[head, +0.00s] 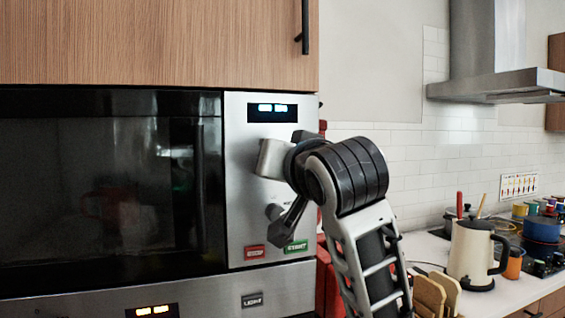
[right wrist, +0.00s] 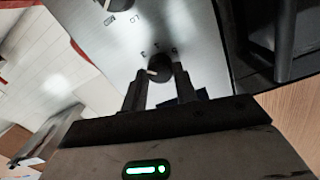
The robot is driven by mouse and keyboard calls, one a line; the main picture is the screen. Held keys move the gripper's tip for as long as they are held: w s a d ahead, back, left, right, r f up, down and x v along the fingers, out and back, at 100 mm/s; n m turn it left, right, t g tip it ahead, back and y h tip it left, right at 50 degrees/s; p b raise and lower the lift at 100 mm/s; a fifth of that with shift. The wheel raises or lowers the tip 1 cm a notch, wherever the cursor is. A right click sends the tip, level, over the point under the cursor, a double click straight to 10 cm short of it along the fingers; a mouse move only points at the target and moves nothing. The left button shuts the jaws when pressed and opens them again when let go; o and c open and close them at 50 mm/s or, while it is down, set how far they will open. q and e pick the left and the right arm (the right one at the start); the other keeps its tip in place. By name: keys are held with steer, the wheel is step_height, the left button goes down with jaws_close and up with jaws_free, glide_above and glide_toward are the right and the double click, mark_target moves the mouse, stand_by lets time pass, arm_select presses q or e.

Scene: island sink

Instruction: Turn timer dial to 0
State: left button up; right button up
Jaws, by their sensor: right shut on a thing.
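The timer panel (head: 235,215) is a steel strip right of a dark glass oven door. In the right wrist view, a dark round dial (right wrist: 158,66) with a pale pointer mark sits between the two fingers of my right gripper (right wrist: 157,82), which are closed on it. Small markings beside the dial are too blurred to read. In the head view my right gripper (head: 271,158) is at the upper part of the panel, hiding this dial. A lower dial (head: 273,212) shows below it, and its edge also shows in the right wrist view (right wrist: 105,4). My left gripper is not in view.
A lit display (head: 272,108) is above my gripper. A red button (head: 254,252) and a green START button (head: 295,247) are below. The door handle (head: 199,185) stands close left. A kettle (head: 472,252) and pots stand on the counter at right.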

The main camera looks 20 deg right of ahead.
steer(key=n+t, duration=0.1)
steer(key=n, duration=2.5)
steer(key=shift+f, duration=0.15)
stand_by(0.4)
steer(key=o, duration=1)
